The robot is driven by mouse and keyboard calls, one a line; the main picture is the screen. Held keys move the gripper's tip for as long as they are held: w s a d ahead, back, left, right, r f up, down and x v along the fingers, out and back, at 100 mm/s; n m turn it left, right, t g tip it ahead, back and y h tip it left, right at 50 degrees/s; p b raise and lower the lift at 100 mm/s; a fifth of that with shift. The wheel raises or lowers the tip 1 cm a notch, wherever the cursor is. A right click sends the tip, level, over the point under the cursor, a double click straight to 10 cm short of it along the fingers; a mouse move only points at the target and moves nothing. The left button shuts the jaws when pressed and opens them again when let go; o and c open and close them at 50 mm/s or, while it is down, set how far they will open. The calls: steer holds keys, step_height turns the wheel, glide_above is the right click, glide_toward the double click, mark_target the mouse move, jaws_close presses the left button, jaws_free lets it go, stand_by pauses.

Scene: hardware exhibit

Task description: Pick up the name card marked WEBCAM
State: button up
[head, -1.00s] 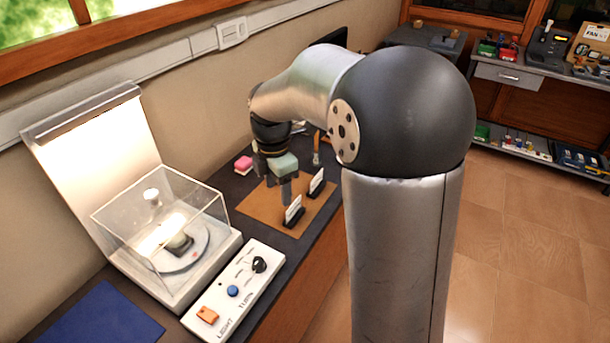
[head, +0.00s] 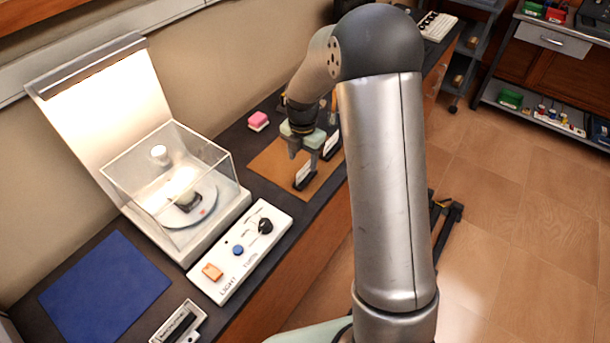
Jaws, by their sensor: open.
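Two white name cards in dark holders stand on the brown mat (head: 266,160) on the bench. The nearer card (head: 304,174) is just below my gripper (head: 305,155). The farther card (head: 332,143) stands to its right and behind. The lettering on both is too small to read, so I cannot tell which is marked WEBCAM. My gripper points down over the mat, its fingers open, close above or beside the nearer card. Whether it touches the card cannot be told from here.
A clear display case (head: 215,160) with a turntable stands left of the mat, with a white control panel (head: 240,250) in front. A blue mat (head: 105,290) lies at the left. The wall runs close behind.

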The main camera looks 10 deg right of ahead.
mark_target(305, 177)
steer(key=shift+s+d+f+p, duration=0.15)
steer(key=shift+f+p, duration=0.25)
steer(key=shift+f, duration=1.05)
steer(key=shift+s+d+f+p, duration=0.15)
steer(key=shift+f+p, duration=0.25)
steer(key=shift+f, duration=1)
steer(key=shift+a, duration=0.1)
steer(key=c, duration=1.1)
steer(key=shift+o, duration=0.2)
steer(key=shift+r, duration=0.1)
